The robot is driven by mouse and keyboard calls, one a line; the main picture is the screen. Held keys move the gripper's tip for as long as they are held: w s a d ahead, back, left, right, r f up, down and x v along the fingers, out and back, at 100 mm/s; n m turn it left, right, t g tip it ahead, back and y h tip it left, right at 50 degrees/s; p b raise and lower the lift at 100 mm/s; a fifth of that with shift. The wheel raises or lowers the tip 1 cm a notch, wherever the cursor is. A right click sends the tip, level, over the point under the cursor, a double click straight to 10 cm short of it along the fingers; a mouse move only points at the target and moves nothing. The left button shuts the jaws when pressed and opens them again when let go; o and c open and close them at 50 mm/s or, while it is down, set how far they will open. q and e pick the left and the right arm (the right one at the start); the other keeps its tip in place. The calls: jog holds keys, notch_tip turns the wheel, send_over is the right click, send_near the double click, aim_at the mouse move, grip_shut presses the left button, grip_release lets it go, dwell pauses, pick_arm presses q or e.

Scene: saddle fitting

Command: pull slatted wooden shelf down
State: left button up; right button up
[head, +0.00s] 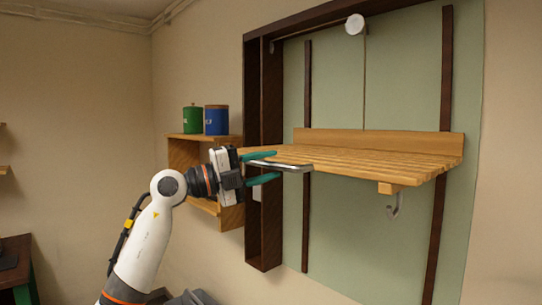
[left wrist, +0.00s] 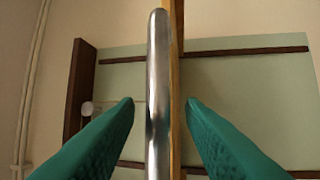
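The slatted wooden shelf (head: 385,150) sticks out roughly level from a green wall panel. A metal bar (head: 295,168) runs along its near left edge. In the left wrist view the bar (left wrist: 158,85) stands in the middle, with the thin wooden shelf edge (left wrist: 176,60) right beside it. My left gripper (head: 275,166) has one teal finger above and one below the bar. In the left wrist view its fingers (left wrist: 160,104) are apart on either side of bar and shelf edge, with gaps on both sides. My right gripper is not in view.
A metal hook (head: 394,205) hangs below the shelf. A small wall box (head: 185,152) with a green canister (head: 193,120) and a blue canister (head: 216,120) is behind my left gripper.

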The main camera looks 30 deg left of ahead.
pick_arm(q)
jog(key=shift+w+d+r, duration=0.2)
jog(key=shift+w+d, duration=0.15)
jog(key=shift+d, duration=0.15)
jog(key=shift+w, duration=0.1)
jog(key=shift+f, duration=0.1)
jog(key=shift+c, duration=0.9)
grip_shut()
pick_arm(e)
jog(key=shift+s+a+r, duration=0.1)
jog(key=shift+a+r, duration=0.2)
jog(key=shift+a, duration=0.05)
